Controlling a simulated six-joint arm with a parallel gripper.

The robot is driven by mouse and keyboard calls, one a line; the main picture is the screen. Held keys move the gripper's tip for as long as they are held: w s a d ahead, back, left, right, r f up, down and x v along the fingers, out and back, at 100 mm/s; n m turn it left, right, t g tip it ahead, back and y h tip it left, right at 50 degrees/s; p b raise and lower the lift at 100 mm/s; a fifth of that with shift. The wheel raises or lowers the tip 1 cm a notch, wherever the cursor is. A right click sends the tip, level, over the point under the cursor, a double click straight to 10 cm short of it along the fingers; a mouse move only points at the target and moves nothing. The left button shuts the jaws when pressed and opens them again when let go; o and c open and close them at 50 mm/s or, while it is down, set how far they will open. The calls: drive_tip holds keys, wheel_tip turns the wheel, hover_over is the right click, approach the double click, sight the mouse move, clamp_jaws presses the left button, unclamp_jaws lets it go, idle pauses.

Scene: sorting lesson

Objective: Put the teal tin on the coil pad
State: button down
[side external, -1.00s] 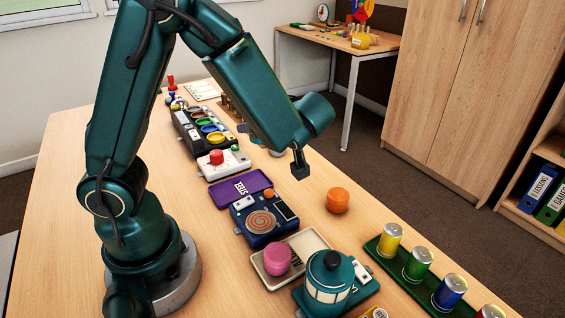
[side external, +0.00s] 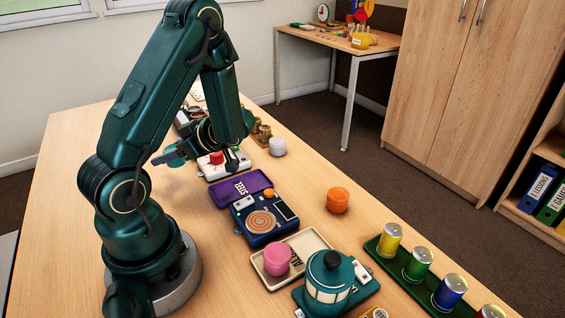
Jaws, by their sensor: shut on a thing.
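The coil pad (side external: 262,222) is a dark blue unit with an orange spiral on top, in the middle of the table. Nothing stands on the spiral. My gripper (side external: 176,157) is left of and beyond the pad, beside a white unit, above the table. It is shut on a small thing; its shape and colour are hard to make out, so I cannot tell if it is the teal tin. A larger teal canister (side external: 328,284) with pale panels and a black knob stands at the front on a teal base.
A purple tray (side external: 240,188) lies just beyond the pad, and a cream tray (side external: 305,243) with a pink piece (side external: 277,260) just in front. An orange piece (side external: 337,200) stands to the right. Coloured cans stand on a green rack (side external: 409,284). The white unit (side external: 214,172) has a red button.

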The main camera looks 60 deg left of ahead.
drive_tip(key=shift+f, duration=2.6)
drive_tip(key=shift+c, duration=1.1)
unclamp_jaws()
drive_tip(key=shift+f, duration=0.15)
